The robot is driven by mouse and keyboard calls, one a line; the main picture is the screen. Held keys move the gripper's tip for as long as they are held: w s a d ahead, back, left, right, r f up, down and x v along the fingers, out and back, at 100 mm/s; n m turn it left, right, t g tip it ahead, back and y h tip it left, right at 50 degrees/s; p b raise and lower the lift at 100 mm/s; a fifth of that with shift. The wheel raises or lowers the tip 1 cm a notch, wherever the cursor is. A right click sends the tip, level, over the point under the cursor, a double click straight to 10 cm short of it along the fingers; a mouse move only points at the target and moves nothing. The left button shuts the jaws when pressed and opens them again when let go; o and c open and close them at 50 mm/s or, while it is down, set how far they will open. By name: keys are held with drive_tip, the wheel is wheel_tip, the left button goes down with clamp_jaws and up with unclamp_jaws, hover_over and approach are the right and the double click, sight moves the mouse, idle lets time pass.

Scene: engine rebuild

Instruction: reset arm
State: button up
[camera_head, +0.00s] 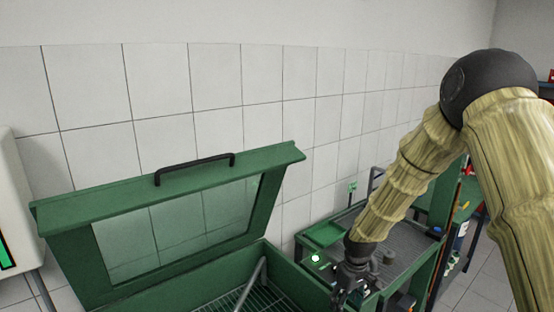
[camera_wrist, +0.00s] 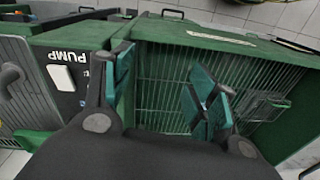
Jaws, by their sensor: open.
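My gripper (camera_wrist: 165,85) is open, with its two green-padded fingers spread apart and nothing between them in the wrist view. In the head view my gripper (camera_head: 350,290) hangs low at the bottom, beside the right wall of the green washer cabinet. My arm (camera_head: 410,165) comes in from the right and bends down to it. In the wrist view the fingers are above the cabinet's wire rack (camera_wrist: 165,75), and the picture cannot tell how far above.
The green cabinet's windowed lid (camera_head: 180,220) stands raised, with a black handle (camera_head: 195,168). A grey-topped green workbench (camera_head: 400,255) stands to the right. A black panel marked PUMP (camera_wrist: 68,75) lies left of the fingers. A tiled wall (camera_head: 220,90) closes the back.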

drive_tip(key=s+f+m+b, duration=0.1)
drive_tip(key=s+f, duration=0.3)
drive_tip(key=f, duration=0.3)
drive_tip(key=s+f+b, duration=0.2)
drive_tip(key=s+f, duration=0.2)
drive_tip(key=f, duration=0.4)
drive_tip(key=s+f+m+b, duration=0.1)
drive_tip(key=s+f+b, duration=0.1)
drive_tip(key=s+f, duration=0.4)
drive_tip(key=s+d+f+m+b, duration=0.1)
drive_tip(key=s+f, duration=0.5)
drive_tip(key=s, duration=1)
drive_tip(key=s+d+f+m+b, duration=0.1)
drive_tip(key=s+f+m+b, duration=0.2)
drive_tip(key=s+f, duration=0.4)
drive_tip(key=s+b, duration=0.1)
drive_tip(key=s, duration=0.3)
drive_tip(key=shift+s+h, duration=0.15)
drive_tip(key=shift+h, duration=0.25)
